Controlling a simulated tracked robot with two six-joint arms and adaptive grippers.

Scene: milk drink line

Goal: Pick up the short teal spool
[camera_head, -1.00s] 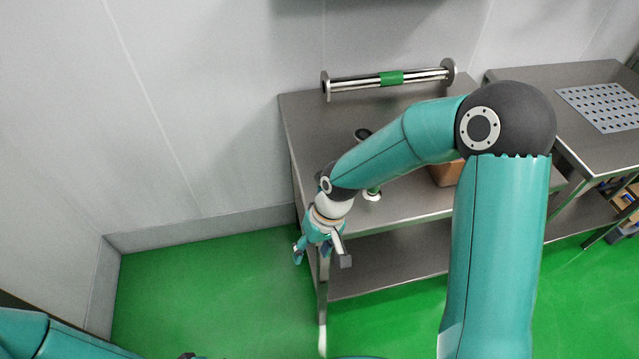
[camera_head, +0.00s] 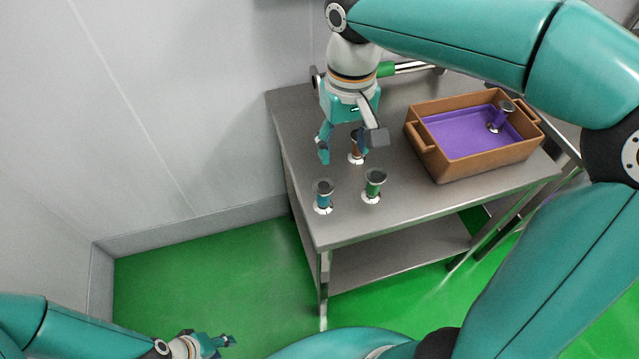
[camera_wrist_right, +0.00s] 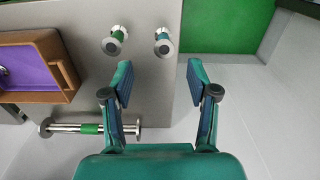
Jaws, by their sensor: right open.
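The short teal spool (camera_head: 323,197) stands upright near the front left corner of the steel table, with dark and pale end discs. It also shows in the right wrist view (camera_wrist_right: 162,42), beyond the fingertips and between their lines. My right gripper (camera_head: 350,147) is open and empty above the table, behind the teal spool; its spread fingers show in the wrist view (camera_wrist_right: 158,75). My left gripper (camera_head: 222,342) is low at the bottom left, over the green floor and far from the spool; its finger opening is unclear.
A green spool (camera_head: 374,187) stands just right of the teal one. A brown spool (camera_head: 356,150) stands behind them, partly hidden by my right gripper. A brown crate (camera_head: 480,162) with purple lining holds a purple spool (camera_head: 500,117). A long green-banded roller (camera_wrist_right: 90,128) lies at the back.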

